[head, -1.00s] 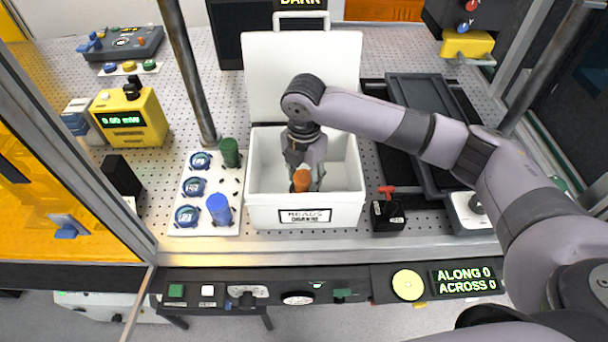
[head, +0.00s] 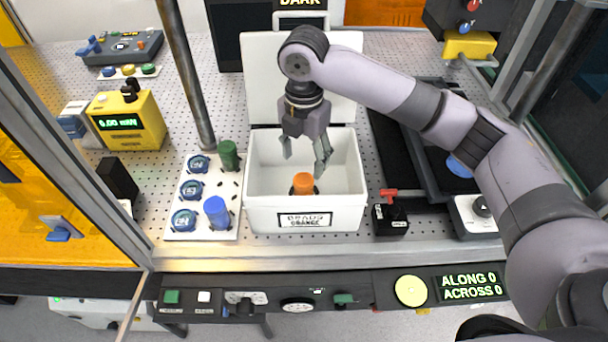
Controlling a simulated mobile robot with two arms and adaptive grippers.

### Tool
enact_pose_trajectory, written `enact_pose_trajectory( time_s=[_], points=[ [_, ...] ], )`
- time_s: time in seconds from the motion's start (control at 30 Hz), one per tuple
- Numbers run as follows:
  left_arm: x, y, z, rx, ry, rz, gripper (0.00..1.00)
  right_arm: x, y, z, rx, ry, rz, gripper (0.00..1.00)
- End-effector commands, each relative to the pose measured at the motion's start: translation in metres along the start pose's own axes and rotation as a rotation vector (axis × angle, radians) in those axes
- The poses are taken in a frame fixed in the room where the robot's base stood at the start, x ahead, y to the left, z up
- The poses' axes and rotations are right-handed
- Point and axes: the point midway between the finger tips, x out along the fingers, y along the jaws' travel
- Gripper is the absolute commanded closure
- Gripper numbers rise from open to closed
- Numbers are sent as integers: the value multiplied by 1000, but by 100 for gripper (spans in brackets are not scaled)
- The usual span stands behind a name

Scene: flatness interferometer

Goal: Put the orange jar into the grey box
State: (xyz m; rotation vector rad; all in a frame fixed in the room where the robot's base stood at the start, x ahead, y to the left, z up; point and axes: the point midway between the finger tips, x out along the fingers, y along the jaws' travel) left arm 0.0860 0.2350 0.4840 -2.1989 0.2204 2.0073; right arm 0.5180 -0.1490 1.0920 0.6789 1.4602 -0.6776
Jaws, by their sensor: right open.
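The orange jar (head: 303,183) stands upright inside the open box (head: 260,215), near its front wall. The box looks white to light grey and has a label on its front; its lid (head: 345,85) is raised at the back. My right gripper (head: 306,160) is open and empty above the box, with its fingers apart. It is above and behind the jar and clear of it. My left gripper is not in view.
A white rack (head: 227,190) with a green jar (head: 229,154) and a blue jar (head: 217,212) stands left of the box. A metal post (head: 183,75) rises behind the rack. A black block with a red lever (head: 391,218) is right of the box.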

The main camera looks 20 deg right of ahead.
Motion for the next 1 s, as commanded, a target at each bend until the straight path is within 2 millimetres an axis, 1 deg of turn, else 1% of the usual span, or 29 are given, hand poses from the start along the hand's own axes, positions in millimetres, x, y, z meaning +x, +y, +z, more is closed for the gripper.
enact_pose_trajectory(
  time_s=[0.03,0.13,0.3,0.43,0.87,1.0],
  points=[
    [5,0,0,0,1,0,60,-9,1,0,-1,-1,4,42],
    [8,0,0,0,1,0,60,-26,1,0,-1,0,3,42],
    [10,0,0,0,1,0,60,-41,1,0,-1,1,1,42],
    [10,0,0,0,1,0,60,-45,0,0,0,2,-1,42],
    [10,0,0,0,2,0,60,-44,0,0,0,1,-1,42],
    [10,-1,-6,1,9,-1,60,-44,0,0,-1,1,-1,42]
  ],
)
